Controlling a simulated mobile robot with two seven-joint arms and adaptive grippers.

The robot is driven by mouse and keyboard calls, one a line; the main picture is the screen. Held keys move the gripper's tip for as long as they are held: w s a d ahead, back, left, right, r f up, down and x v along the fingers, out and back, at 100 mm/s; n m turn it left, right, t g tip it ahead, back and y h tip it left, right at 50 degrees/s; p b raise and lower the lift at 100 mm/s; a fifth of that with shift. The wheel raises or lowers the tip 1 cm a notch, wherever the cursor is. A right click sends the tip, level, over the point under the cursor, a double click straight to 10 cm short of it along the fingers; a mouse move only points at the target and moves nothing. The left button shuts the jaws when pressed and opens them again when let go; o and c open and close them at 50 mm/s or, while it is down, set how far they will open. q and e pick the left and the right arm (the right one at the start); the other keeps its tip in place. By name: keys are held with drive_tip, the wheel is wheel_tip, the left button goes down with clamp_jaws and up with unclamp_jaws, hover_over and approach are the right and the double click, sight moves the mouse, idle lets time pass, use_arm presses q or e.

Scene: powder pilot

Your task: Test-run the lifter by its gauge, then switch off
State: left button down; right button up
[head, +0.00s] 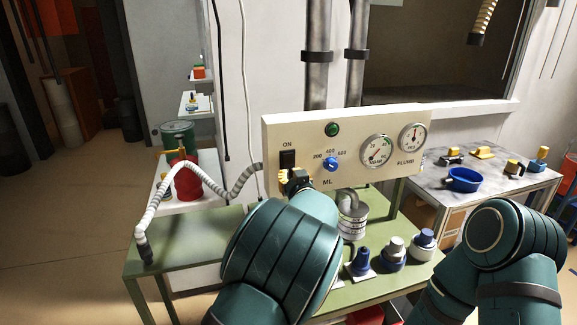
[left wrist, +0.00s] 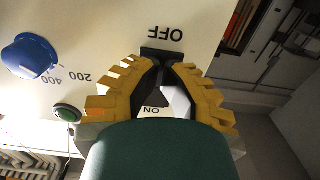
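A cream control panel (head: 350,125) carries a black rocker switch (head: 288,159) between ON and OFF marks, a green lamp (head: 332,129), a blue ML knob (head: 330,164) and two round gauges. The left gauge (head: 376,151) has its needle toward lower left; the right gauge (head: 412,138) has its needle upward. My left gripper (head: 287,182) is at the switch's lower end. In the left wrist view its yellow fingers (left wrist: 165,66) come together at the black switch (left wrist: 158,54), under the inverted OFF mark. Contact is unclear. My right gripper is out of view.
A grey ribbed hose (head: 190,180) arches left of the panel down to the green table (head: 185,243). A red canister (head: 187,180) stands behind it. Blue-and-white fittings (head: 392,252) stand right. A side table holds a blue bowl (head: 463,180).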

use_arm(q)
drive_tip(key=shift+w+r, duration=0.1)
drive_tip(key=shift+w, duration=0.15)
drive_tip(key=v, duration=1.6)
drive_tip(key=shift+a, duration=0.1)
drive_tip(key=s+a+f+m+g+h, duration=0.15)
drive_tip(key=a+f+g, duration=0.3)
drive_tip(key=f, duration=0.75)
drive_tip(key=s+a+f+m+g+h, duration=0.1)
drive_tip(key=s+a+f+g+h, duration=0.15)
drive_tip(key=a+f, duration=0.65)
drive_tip(key=s+f+g+h, duration=0.2)
drive_tip(key=s+f+g, duration=0.2)
drive_tip(key=s+f, duration=0.3)
drive_tip(key=s+f+g+h, duration=0.3)
drive_tip(key=s+f, duration=0.4)
drive_tip(key=s, duration=0.8)
drive_tip(key=shift+f+g+h, duration=0.3)
drive_tip(key=shift+f+g, duration=0.1)
drive_tip(key=shift+g, duration=0.4)
drive_tip(key=shift+a+n, duration=0.15)
drive_tip(key=shift+n, duration=0.1)
